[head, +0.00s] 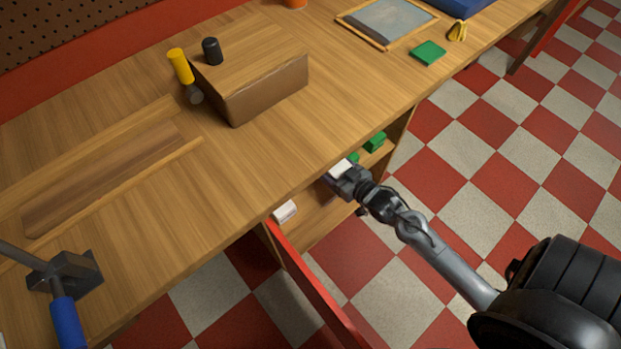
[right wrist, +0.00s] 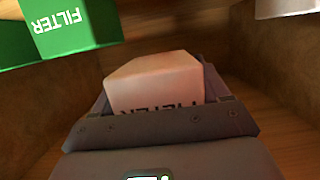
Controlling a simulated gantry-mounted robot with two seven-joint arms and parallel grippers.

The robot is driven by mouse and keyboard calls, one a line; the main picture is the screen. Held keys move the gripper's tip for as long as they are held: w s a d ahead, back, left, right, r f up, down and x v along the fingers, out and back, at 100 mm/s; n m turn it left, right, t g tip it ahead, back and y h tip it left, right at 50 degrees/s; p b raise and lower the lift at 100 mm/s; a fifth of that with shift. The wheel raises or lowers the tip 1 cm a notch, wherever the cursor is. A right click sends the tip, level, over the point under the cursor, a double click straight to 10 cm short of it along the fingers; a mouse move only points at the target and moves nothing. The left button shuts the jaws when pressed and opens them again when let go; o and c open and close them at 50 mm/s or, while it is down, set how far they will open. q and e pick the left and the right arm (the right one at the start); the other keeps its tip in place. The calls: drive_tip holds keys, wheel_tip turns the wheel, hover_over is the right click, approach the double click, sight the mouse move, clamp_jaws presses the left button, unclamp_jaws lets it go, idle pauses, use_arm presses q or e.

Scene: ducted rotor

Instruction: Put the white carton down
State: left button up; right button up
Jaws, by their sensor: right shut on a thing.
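My right gripper (head: 350,178) reaches into the open cupboard under the workbench and is shut on the white carton (head: 340,169). In the right wrist view the carton (right wrist: 155,85) sits between the fingers of my gripper (right wrist: 160,112), with dark lettering on its near face. Brown wooden walls surround it. Whether the carton touches the surface beneath it I cannot tell. My left gripper is not in view.
A green FILTER carton (right wrist: 65,28) is at upper left in the wrist view; another white object (right wrist: 285,8) is at upper right. The head view shows green cartons (head: 375,141), a second white carton (head: 285,211) and a red door (head: 315,290).

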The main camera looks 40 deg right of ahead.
drive_tip(key=b, duration=0.3)
hover_over(312, 185)
wheel_tip(312, 185, down, 4)
drive_tip(key=shift+r, duration=0.1)
wheel_tip(312, 185, down, 4)
drive_tip(key=b, duration=0.3)
drive_tip(key=o, duration=1.2)
